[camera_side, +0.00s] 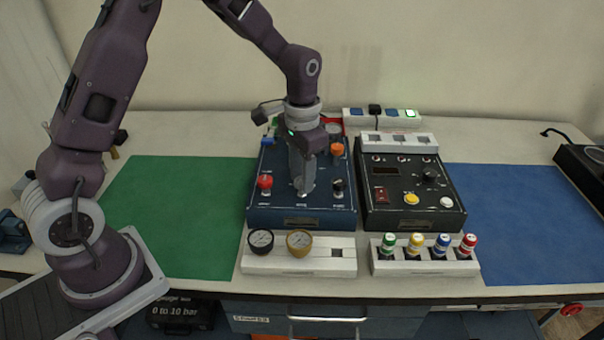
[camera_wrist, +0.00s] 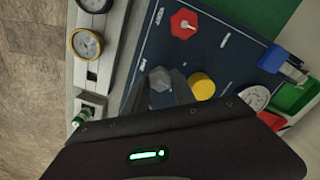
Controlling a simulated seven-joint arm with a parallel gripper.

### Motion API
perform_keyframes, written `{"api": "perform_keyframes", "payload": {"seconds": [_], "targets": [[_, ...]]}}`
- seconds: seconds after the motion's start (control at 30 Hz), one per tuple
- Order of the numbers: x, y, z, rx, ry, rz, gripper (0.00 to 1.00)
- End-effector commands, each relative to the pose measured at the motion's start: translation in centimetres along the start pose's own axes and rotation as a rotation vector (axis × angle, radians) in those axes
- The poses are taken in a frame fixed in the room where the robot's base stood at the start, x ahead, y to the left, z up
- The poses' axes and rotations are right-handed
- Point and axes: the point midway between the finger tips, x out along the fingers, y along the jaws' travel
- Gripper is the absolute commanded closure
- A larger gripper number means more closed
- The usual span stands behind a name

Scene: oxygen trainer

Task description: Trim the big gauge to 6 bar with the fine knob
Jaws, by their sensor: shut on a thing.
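The dark blue panel (camera_side: 285,215) carries several knobs. My gripper (camera_side: 303,190) points down at its front middle, its fingers shut on a faceted grey knob (camera_wrist: 160,78); the knob's label is too small to read. The fingers hide most of this knob in the side view. A pale round gauge (camera_wrist: 254,98) sits at the panel's back, partly cut off by my gripper body in the wrist view. It also shows behind the orange knob in the side view (camera_side: 333,128). Its needle reading cannot be made out.
Close by on the panel are a red knob (camera_side: 265,182), a yellow knob (camera_wrist: 202,86), a black knob (camera_side: 338,186) and an orange knob (camera_side: 337,149). Two small gauges stand in a white rack (camera_side: 300,266) in front. A black control box (camera_side: 400,215) stands right.

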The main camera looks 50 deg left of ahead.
Motion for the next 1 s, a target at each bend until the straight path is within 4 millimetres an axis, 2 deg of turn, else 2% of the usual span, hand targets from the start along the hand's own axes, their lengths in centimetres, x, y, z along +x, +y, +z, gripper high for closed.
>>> {"api": "perform_keyframes", "payload": {"seconds": [0.53, 0.57, 0.67, 1.0], "targets": [[-0.08, -0.01, -0.04, -0.030, 0.002, 0.000, 1.00], [-0.08, -0.01, -0.04, -0.030, 0.002, 0.000, 0.67], [-0.07, -0.01, -0.04, -0.029, 0.002, 0.000, 0.47], [-0.45, -0.02, -0.07, -0.029, 0.003, -0.001, 0.47]]}}
